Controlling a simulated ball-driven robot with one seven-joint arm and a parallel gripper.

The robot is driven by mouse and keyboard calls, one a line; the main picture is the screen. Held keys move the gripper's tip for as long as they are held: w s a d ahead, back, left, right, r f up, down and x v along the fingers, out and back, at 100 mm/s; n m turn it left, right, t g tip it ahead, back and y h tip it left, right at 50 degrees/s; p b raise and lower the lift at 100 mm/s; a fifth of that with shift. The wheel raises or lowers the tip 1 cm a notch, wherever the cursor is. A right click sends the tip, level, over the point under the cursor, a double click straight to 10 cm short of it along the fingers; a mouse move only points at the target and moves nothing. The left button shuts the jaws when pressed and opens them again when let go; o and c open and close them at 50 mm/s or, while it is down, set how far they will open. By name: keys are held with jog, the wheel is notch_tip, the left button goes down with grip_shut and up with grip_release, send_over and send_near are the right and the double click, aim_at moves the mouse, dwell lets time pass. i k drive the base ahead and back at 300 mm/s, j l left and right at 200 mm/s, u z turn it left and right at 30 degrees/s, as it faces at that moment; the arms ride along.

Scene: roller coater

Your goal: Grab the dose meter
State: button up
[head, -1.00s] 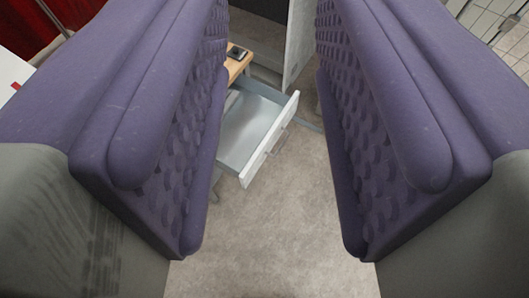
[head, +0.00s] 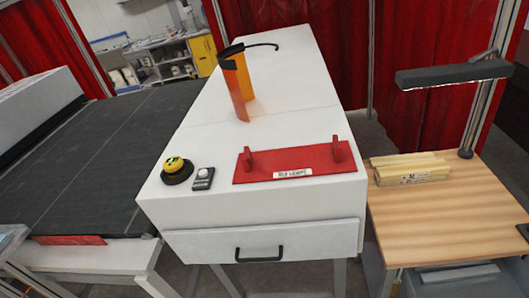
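Two small devices stand near the front left corner of a white cabinet top. One is a round yellow device with a black base (head: 176,170). Beside it on the right is a small flat dark-and-grey handheld device (head: 203,179). I cannot tell for sure which is the dose meter. Both stand free on the surface, a little apart. My gripper is not in the head view now, so its state and distance from them do not show.
The white cabinet (head: 290,75) also bears an orange visor (head: 237,85) and a red lamp holder (head: 292,165). Its front drawer (head: 262,245) looks shut. A dark conveyor (head: 95,150) lies left. A wooden table (head: 440,220) with lamp boxes (head: 410,168) and a lamp (head: 455,73) stands right.

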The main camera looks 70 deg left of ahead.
aim_at(174, 166)
jog(key=u, duration=2.3)
jog(key=i+l+u, duration=0.1)
jog(key=i+l, duration=0.2)
jog(key=i+l+u, duration=0.1)
jog(key=i+l, duration=0.3)
jog(key=i, duration=0.15)
jog(key=i+l+u, duration=0.15)
jog(key=i+l, duration=0.3)
jog(key=i, duration=0.15)
